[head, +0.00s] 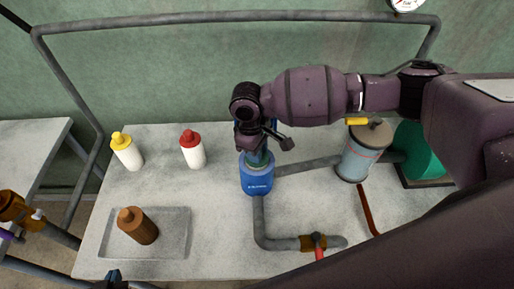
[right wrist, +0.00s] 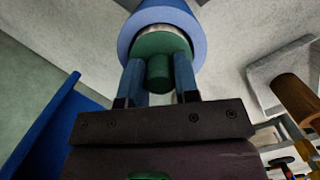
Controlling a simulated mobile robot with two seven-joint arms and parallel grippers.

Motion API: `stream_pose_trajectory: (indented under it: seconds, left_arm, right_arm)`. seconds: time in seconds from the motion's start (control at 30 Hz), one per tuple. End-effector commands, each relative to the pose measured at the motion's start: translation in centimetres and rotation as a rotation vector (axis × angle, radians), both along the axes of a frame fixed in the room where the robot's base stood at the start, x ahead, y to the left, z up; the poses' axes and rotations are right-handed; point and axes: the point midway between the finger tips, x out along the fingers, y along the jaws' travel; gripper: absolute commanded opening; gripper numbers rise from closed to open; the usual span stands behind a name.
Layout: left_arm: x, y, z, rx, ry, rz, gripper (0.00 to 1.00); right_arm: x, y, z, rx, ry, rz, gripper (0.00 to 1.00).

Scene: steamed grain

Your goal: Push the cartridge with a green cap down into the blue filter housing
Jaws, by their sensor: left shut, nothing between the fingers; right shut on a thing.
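The blue filter housing (head: 257,180) stands upright on the table; its rim (right wrist: 135,30) shows in the right wrist view. The cartridge's green cap (right wrist: 150,44) sits at the housing mouth, with a pale band beside it inside the rim. The cartridge body is mostly hidden in the housing; how deep it sits I cannot tell. My right gripper (right wrist: 159,70) is shut on the cap's green knob, one blue finger on each side. In the head view my right gripper (head: 262,146) is above the housing. My left gripper (head: 113,274) is shut and empty at the bottom edge, partly cut off.
Yellow-capped (head: 127,153) and red-capped (head: 192,151) white bottles stand behind. Grey pipes (head: 259,222) join the housing, with a red-handled valve (head: 317,242).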

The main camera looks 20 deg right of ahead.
Motion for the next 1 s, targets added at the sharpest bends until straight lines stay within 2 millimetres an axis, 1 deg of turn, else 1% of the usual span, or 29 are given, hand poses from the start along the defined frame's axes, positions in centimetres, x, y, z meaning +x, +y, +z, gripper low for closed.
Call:
stream_pose_trajectory:
  seconds: [0.23,0.27,0.4,0.43,0.67,0.77,0.87,1.0]
  left_arm:
    - [-0.4,0.1,-0.3,0.0,0.008,0.002,0.0]
    - [-0.4,0.1,-0.3,0.0,0.008,0.002,0.0]
    - [-0.4,0.1,-0.3,0.0,0.008,0.002,0.0]
    - [-0.4,0.1,-0.3,0.0,0.007,0.002,0.0]
    - [-0.2,0.0,-0.2,0.0,0.004,0.0,0.0]
    - [0.0,0.0,-0.1,0.0,0.001,0.0,0.0]
    - [0.1,0.0,0.1,0.0,-0.002,0.0,0.0]
    - [0.3,0.0,0.6,0.0,-0.007,-0.001,0.0]
  right_arm:
    - [0.0,0.0,-0.6,0.001,0.001,0.0,0.0]
    - [0.0,0.0,-0.6,0.002,0.0,0.001,0.34]
    - [0.0,0.0,-0.5,0.001,-0.001,0.001,0.55]
    - [0.0,0.0,-0.5,0.001,-0.001,0.001,0.59]
    - [0.0,0.0,-0.6,0.0,0.0,0.0,0.59]
    - [0.0,0.0,-0.3,0.0,0.0,0.0,0.59]
    - [0.2,0.2,0.6,0.002,-0.001,0.001,0.59]
    - [0.4,0.4,2.9,0.002,-0.003,0.001,0.59]
